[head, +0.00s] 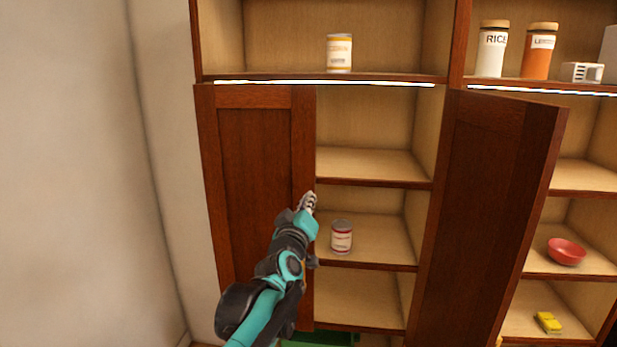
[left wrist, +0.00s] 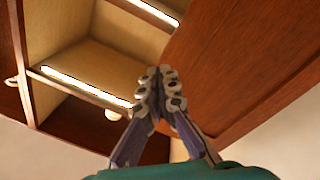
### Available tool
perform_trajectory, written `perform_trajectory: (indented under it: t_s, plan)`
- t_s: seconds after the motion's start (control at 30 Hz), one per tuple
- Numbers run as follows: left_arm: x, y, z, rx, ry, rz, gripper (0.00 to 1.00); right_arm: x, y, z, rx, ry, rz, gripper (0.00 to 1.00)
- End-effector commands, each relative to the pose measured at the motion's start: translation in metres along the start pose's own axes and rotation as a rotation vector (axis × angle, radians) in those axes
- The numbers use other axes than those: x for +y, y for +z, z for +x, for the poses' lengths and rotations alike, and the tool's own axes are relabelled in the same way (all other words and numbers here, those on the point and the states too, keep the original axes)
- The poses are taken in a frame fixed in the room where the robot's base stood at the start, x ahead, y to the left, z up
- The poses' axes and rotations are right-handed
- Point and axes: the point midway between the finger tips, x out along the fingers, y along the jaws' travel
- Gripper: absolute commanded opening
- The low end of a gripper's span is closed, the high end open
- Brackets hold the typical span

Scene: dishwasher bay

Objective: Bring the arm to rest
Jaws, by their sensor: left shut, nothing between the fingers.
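My left gripper (head: 308,201) is raised in front of the cabinet, by the right edge of the left wooden door (head: 254,180). It is shut and empty. In the left wrist view the fingers of my left gripper (left wrist: 160,75) meet at their tips, with the wooden door (left wrist: 240,70) behind and to the right. I cannot tell whether the gripper touches the door. My right gripper is in neither view.
A can (head: 341,237) stands on a shelf right of my arm; another can (head: 339,53) stands above. A second door (head: 485,215) stands open. Further right are a red bowl (head: 566,251), a yellow item (head: 548,322) and jars (head: 492,50). A plain wall (head: 80,170) is left.

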Motion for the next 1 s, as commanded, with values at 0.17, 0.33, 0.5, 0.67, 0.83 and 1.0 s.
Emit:
perform_trajectory:
  t_s: [0.17, 0.33, 0.5, 0.67, 0.83, 1.0]
  plan:
    - [-0.059, 0.038, -0.107, -0.281, -0.088, 0.207, 0.0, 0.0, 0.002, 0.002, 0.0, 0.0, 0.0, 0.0]
    - [-0.131, 0.085, -0.215, -0.532, -0.223, 0.361, 0.0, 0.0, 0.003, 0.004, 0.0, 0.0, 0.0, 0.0]
    - [-0.199, 0.125, -0.317, -0.741, -0.375, 0.462, 0.0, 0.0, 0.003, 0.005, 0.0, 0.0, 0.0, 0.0]
    - [-0.242, 0.148, -0.384, -0.871, -0.487, 0.51, 0.0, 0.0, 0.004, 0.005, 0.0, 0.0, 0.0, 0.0]
    - [-0.259, 0.158, -0.413, -0.928, -0.538, 0.528, 0.0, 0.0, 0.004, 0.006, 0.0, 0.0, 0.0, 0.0]
    - [-0.26, 0.159, -0.415, -0.933, -0.542, 0.529, 0.0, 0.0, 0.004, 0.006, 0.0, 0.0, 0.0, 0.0]
